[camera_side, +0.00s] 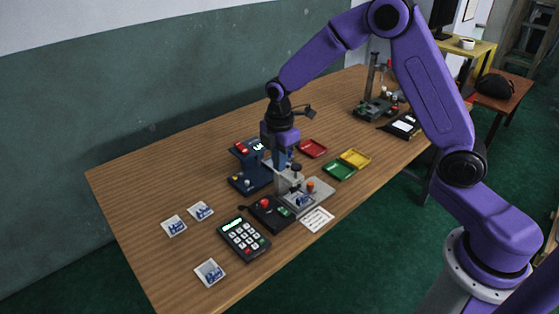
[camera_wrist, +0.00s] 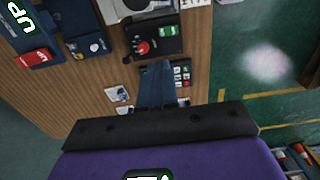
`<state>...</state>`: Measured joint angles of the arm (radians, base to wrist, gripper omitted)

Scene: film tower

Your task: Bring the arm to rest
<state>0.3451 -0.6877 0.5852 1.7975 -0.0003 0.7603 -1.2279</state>
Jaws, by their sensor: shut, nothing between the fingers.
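My purple arm reaches in from the right of the side view, with its wrist bent down over the middle of the wooden table (camera_side: 130,190). My gripper (camera_side: 281,163) points down, fingers together and empty. In the side view it overlaps the grey test stand (camera_side: 313,190) and the dark blue device (camera_side: 248,180); whether it touches either I cannot tell. In the wrist view the closed dark blue fingers (camera_wrist: 155,82) extend over the table, partly covering the keypad (camera_wrist: 181,74). The keypad also shows in the side view (camera_side: 243,238).
Red (camera_side: 312,148), green (camera_side: 338,170) and yellow (camera_side: 356,158) trays lie behind the stand. A black box with a red button (camera_side: 268,212) sits beside the keypad. Small packets (camera_side: 210,272) lie at left. A lab stand (camera_side: 371,95) is at the far end. The table's left end is mostly clear.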

